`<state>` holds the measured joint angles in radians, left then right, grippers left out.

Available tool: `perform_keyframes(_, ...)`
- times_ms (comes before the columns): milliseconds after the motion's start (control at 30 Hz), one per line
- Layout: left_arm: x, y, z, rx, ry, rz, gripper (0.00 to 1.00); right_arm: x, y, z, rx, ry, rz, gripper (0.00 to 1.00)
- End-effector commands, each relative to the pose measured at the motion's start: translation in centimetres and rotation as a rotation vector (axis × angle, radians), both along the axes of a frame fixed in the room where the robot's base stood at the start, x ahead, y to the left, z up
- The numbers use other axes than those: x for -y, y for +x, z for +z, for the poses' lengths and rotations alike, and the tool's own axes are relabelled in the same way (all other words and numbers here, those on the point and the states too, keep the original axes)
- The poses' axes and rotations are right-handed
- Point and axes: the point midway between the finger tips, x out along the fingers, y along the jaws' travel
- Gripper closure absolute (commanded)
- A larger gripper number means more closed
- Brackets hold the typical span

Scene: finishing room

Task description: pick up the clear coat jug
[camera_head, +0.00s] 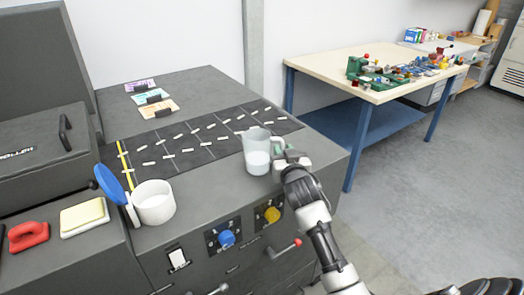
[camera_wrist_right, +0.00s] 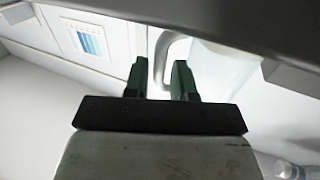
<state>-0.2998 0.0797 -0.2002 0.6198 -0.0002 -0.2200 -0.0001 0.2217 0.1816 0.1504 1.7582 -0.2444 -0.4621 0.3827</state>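The clear coat jug (camera_head: 257,150) is a translucent pitcher with pale liquid in its lower part. It stands upright on the dark grey counter, its handle toward the right. My right gripper (camera_head: 284,153) is at the handle side, close to the jug. In the right wrist view, the two green fingers (camera_wrist_right: 160,80) are apart, with the pale curved handle (camera_wrist_right: 161,62) showing between them. They do not look closed on it; exact contact is hard to tell. Part of the jug body (camera_wrist_right: 222,62) shows behind the right finger. My left gripper is not in view.
A white tub (camera_head: 154,203) with a blue round-headed item beside it stands left of the jug. A yellow pad (camera_head: 84,217) and red-handled tool (camera_head: 28,236) lie farther left. A dark marked mat (camera_head: 205,137) lies behind. Knobs (camera_head: 227,238) line the front.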

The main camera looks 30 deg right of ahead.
Motion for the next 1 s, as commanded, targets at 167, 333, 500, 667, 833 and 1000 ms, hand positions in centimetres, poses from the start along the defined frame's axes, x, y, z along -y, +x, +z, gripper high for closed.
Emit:
perform_keyframes(167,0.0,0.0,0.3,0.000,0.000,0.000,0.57,0.4,1.6,0.0,-0.001,-0.001,0.001,0.74)
perform_keyframes(333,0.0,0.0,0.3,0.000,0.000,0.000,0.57,0.5,1.7,-0.1,-0.001,-0.001,0.001,0.74)
perform_keyframes(500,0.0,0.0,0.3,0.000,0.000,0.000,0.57,0.5,1.7,-0.1,-0.001,-0.001,0.001,0.88)
perform_keyframes(667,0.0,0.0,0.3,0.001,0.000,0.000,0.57,0.4,1.7,-0.1,-0.002,0.000,0.001,1.00)
perform_keyframes(833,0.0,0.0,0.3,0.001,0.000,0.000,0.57,0.4,1.7,-0.1,0.000,0.000,0.001,1.00)
perform_keyframes(1000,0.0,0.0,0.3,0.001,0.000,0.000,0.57,0.4,1.7,-0.1,-0.001,0.000,0.001,1.00)
